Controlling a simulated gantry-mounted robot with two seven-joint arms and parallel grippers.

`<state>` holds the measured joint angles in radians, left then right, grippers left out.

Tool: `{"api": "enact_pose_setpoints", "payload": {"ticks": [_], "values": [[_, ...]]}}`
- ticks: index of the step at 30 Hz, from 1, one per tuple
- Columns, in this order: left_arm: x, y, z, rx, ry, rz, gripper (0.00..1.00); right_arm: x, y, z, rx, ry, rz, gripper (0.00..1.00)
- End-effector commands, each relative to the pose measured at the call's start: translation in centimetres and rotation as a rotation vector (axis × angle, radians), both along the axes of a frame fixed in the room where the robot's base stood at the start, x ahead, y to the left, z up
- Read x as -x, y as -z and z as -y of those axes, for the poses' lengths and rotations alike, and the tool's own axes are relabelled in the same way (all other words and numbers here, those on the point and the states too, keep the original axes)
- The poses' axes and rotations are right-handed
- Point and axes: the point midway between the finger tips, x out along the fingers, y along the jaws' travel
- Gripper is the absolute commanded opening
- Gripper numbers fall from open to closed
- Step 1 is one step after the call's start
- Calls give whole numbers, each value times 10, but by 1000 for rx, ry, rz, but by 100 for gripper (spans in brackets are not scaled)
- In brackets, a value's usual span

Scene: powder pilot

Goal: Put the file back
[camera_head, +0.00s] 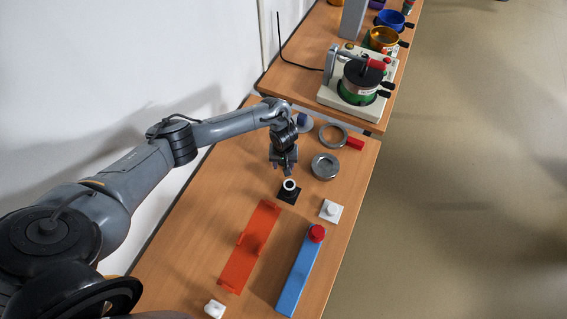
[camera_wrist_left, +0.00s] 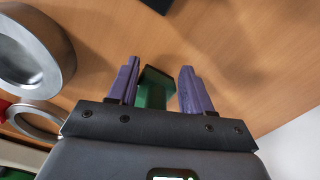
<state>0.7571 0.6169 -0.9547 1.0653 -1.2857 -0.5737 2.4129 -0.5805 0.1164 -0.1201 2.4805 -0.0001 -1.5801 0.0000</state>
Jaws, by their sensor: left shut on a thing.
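My left gripper (camera_head: 285,171) hangs above the far part of the near table, fingers pointing down. In the left wrist view its purple fingers (camera_wrist_left: 160,68) are closed around a green block-like piece (camera_wrist_left: 155,88). Only part of this piece shows, and I cannot tell whether it is the file. In the head view the held piece is too small to make out. No other thing is clearly a file. An orange holder (camera_head: 250,246) lies flat on the table in front of the gripper. My right gripper is out of view.
A black base with white ring (camera_head: 289,190) stands just below the gripper. A machine (camera_head: 358,88) stands behind.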

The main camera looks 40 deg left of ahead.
Motion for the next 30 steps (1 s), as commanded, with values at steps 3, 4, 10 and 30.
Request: {"api": "enact_pose_setpoints", "payload": {"ticks": [3, 4, 10, 30], "values": [[0, 2, 0, 0, -1, 0, 9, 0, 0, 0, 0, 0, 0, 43], [0, 3, 0, 0, -2, 0, 9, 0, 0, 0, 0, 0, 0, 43], [0, 3, 0, 0, -1, 0, 76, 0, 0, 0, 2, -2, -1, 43], [-1, -50, 0, 1, 0, 2, 76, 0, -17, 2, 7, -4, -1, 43]]}}
